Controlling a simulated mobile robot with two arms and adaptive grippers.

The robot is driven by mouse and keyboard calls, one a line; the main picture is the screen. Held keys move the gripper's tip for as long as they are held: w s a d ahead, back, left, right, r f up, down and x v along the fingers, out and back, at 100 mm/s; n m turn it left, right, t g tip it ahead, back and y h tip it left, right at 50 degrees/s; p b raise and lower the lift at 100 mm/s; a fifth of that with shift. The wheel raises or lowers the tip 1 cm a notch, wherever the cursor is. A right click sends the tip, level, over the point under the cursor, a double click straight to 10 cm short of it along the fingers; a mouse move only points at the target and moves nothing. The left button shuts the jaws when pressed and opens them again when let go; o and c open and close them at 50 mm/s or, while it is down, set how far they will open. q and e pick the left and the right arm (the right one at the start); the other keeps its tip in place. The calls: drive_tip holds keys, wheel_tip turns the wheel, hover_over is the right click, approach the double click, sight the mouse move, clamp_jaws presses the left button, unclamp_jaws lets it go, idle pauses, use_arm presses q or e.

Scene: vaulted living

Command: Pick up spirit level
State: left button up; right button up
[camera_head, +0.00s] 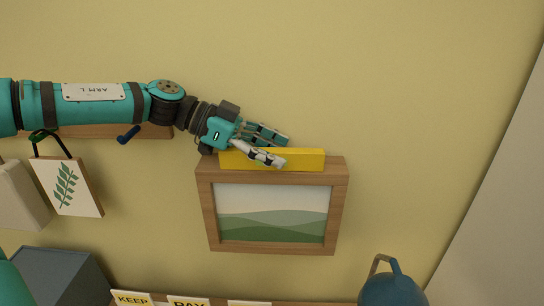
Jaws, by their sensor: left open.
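The yellow bar that looks like the spirit level (305,158) lies along the top edge of a wood-framed picture on the wall. My left gripper (275,147) is at the left half of the level, with its fingers spread and pointing right. One pale finger passes in front of the level and the teal fingers are above and behind it. The gripper hides part of the level's left end. I cannot tell whether a finger touches it. My right gripper does not show.
The picture frame (338,205) hangs below the level. A grey box (60,275) and a blue jug (391,287) are low down. The wall above and right is clear.

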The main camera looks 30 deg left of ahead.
use_arm(q)
drive_tip(key=shift+s, duration=0.1)
drive_tip(key=shift+c, duration=0.6)
clamp_jaws()
drive_tip(key=shift+r, duration=0.1)
